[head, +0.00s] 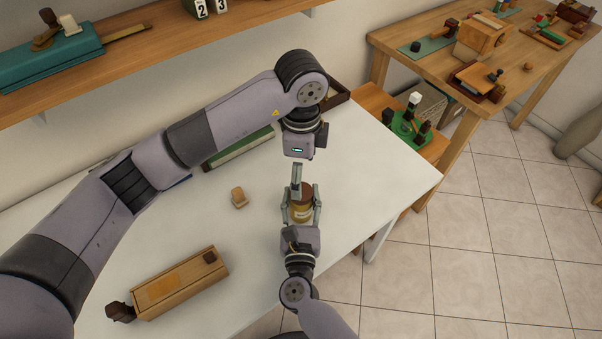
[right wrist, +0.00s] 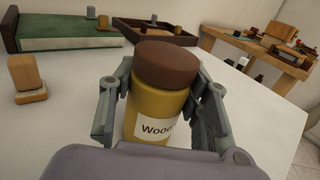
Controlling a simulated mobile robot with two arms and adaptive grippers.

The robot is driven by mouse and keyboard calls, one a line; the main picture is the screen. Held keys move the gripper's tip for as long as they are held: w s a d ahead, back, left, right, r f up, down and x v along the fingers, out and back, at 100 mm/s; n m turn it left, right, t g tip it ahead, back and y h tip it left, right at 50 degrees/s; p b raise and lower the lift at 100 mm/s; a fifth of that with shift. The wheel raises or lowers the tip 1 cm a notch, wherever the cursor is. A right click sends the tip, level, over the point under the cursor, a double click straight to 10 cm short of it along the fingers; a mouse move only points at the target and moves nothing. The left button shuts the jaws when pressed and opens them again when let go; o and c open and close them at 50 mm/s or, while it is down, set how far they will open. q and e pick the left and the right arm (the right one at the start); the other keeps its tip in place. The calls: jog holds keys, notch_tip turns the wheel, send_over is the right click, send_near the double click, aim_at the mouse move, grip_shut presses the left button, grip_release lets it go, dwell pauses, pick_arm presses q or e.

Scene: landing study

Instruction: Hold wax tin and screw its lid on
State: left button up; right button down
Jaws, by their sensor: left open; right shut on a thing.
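The wax tin (head: 301,214) is a yellow-brown cylinder standing upright near the front right of the white table. It also shows in the right wrist view (right wrist: 155,108), with a white label reading "Wood". Its dark brown lid (right wrist: 166,64) sits level on top of the tin; whether it is screwed tight cannot be told. My right gripper (head: 301,199) is shut on the tin, one finger on each side. My left gripper (head: 297,184) points down just behind and above the tin, open and apart from the lid. Its fingers overlap in the head view.
A small wooden block (head: 238,197) stands left of the tin. A long wooden box (head: 182,283) lies at the front left. A green-topped case (head: 240,147) and a dark tray (head: 337,92) are at the back. The white table (head: 390,180) is clear to the right.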

pick_arm(q)
notch_tip(320, 180, up, 9)
jog(key=shift+r, duration=0.2)
pick_arm(e)
jog(key=c, duration=0.8)
grip_release()
jog(key=s, duration=1.2)
jog(key=shift+a, duration=0.1)
